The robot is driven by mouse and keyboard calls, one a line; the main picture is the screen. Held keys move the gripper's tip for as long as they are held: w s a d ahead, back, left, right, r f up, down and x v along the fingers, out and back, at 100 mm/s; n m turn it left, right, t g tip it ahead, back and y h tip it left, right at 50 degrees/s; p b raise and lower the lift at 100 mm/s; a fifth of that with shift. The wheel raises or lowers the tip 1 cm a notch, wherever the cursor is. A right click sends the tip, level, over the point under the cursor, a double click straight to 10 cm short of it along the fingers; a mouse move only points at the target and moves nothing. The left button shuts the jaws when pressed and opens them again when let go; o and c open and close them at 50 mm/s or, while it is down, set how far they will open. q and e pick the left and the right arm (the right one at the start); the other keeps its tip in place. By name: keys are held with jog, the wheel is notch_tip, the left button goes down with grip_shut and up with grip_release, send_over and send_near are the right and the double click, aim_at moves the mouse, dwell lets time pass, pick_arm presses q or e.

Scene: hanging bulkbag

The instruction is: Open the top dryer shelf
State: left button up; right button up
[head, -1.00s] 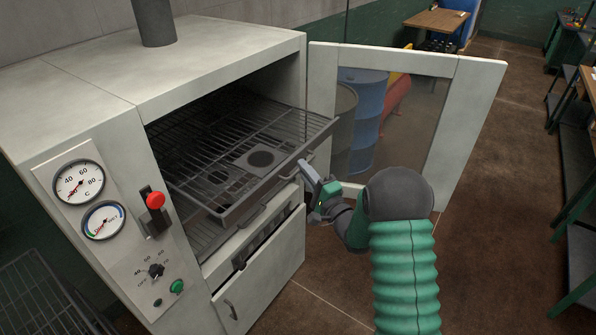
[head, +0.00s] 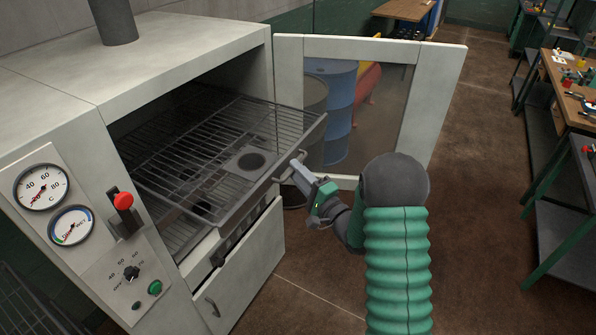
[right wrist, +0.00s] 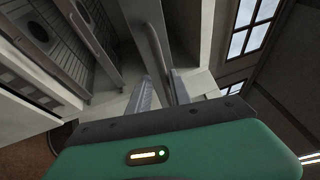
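The dryer (head: 215,45) stands at the left with its door (head: 440,100) swung open to the right. Its top shelf (head: 270,118), a grey wire rack in a frame, sticks partly out of the opening. My right gripper (head: 298,166) is at the handle (head: 280,176) on the shelf's front edge. In the right wrist view the handle (right wrist: 158,48) runs down between the two fingers of the gripper (right wrist: 162,92), which look closed on it. The gripper hides the handle's near end. My left gripper is not in view.
Lower racks (head: 180,235) and a drawer (head: 245,265) sit under the top shelf. A panel with gauges (head: 70,225) and a red-knobbed lever (head: 123,202) is on the dryer's left. Workbenches (head: 575,105) stand at the right. The brown floor in front is clear.

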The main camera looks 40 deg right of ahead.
jog(key=shift+o, duration=0.3)
jog(key=shift+w, duration=0.15)
jog(key=shift+r, duration=0.15)
jog(key=shift+s+d+r, duration=0.1)
jog(key=shift+s, duration=0.1)
jog(key=s+f+b, duration=0.3)
jog(key=s, duration=1.3)
jog(key=shift+s, duration=0.2)
jog(key=shift+f, duration=0.1)
